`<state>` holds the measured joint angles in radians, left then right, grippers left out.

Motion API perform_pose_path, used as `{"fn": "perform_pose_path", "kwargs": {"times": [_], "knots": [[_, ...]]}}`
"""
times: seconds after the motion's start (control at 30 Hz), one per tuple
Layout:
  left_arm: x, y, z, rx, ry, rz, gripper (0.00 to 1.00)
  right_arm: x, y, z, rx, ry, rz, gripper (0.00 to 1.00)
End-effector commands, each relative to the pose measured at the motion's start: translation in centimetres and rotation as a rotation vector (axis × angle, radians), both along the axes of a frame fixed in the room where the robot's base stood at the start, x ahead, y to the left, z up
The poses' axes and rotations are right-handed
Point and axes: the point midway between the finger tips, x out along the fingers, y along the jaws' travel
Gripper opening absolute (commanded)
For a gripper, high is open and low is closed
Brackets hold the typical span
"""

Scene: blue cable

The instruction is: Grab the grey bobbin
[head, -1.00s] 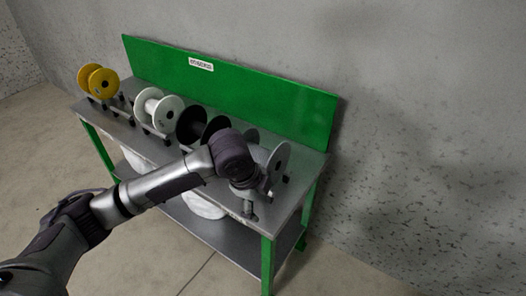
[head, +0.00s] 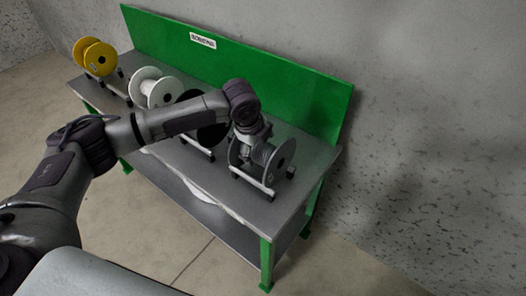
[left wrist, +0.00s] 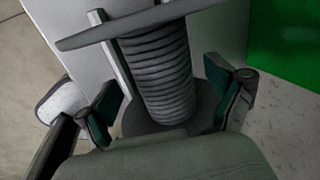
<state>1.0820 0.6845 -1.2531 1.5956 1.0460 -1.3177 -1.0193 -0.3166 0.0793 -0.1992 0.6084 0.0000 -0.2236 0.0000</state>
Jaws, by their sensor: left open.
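The grey bobbin (head: 277,164) sits on a small stand near the right end of the grey bench top (head: 308,163). In the left wrist view its ribbed grey core (left wrist: 158,75) runs up the middle, with a flange above and another below. My left gripper (head: 260,148) is over the bobbin from above, partly hiding it. In the left wrist view the two green-padded fingers of the left gripper (left wrist: 168,98) are spread open, one on each side of the core. I cannot tell whether either finger touches it. My right gripper is not in view.
A yellow bobbin (head: 100,59), a white bobbin (head: 160,92) and a black bobbin (head: 214,133) stand in a row to the left on the bench. A green back panel (head: 300,92) rises behind them. A lower shelf (head: 235,232) is beneath.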

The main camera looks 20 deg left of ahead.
Motion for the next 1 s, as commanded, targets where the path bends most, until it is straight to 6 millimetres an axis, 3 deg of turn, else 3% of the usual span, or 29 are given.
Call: {"fn": "perform_pose_path", "kwargs": {"times": [0.1, 0.2, 0.4, 0.7, 1.0], "knots": [[0.3, -0.2, -0.8, 0.000, 0.001, 0.000, 0.93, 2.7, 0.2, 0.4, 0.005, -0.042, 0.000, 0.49], [0.6, -0.6, -2.1, 0.000, 0.003, 0.001, 0.93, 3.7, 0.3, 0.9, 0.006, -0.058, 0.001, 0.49], [1.4, -0.9, -4.7, 0.001, 0.002, 0.000, 0.93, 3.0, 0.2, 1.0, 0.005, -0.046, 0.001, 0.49], [1.5, -1.0, -5.1, 0.000, -0.001, -0.001, 0.91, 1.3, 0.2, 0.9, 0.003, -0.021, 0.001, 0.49], [1.5, -1.0, -5.1, 0.000, 0.000, 0.000, 0.41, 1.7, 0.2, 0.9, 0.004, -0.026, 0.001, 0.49]]}}
